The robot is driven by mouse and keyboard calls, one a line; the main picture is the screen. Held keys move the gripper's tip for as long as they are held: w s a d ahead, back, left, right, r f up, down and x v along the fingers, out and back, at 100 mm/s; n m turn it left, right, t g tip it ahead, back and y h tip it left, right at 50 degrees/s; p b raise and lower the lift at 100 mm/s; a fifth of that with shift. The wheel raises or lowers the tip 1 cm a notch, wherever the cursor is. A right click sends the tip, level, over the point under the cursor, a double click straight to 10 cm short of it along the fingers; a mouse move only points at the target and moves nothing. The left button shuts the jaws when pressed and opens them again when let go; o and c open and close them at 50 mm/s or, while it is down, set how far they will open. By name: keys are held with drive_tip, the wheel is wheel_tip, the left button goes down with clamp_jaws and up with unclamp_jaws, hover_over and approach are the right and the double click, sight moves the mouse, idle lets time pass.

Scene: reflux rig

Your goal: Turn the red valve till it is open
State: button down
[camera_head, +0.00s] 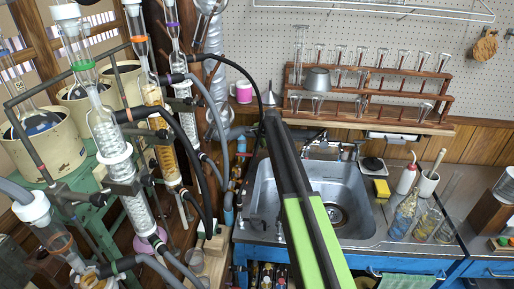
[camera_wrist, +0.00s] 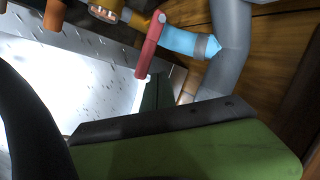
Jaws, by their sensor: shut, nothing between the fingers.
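The red valve handle (camera_wrist: 151,46) shows in the wrist view as a short red lever, slanting down and to the left from its pivot beside a light-blue pipe piece (camera_wrist: 188,42). My gripper (camera_wrist: 153,95) is shut and empty, with its dark green tip just below the lever's lower end. I cannot tell whether they touch. In the head view my long black and green arm reaches up past the sink's left side; the handle is too small there to make out clearly.
The steel sink (camera_head: 375,205) lies right of my arm. Glass condensers (camera_head: 120,165) and dark hoses crowd the left. A pink mug (camera_head: 243,92) stands behind. A grey pipe (camera_wrist: 231,45) runs beside the valve, and brass and copper fittings (camera_wrist: 104,11) are above left.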

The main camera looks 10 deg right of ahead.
sight(255, 154)
drive_tip(key=f+b, duration=0.2)
drive_tip(key=s+a+f+b, duration=0.1)
drive_tip(key=shift+f, duration=0.3)
drive_tip(key=s+a, duration=0.1)
drive_tip(key=a, duration=0.1)
drive_tip(key=s+a, duration=0.4)
drive_tip(key=a, duration=0.1)
drive_tip(key=shift+s+a, duration=0.1)
drive_tip(key=shift+s, duration=0.15)
drive_tip(key=r+p, duration=0.2)
drive_tip(key=d+r+p, duration=0.1)
drive_tip(key=r+p, duration=0.1)
drive_tip(key=shift+r, duration=0.25)
idle(0.6)
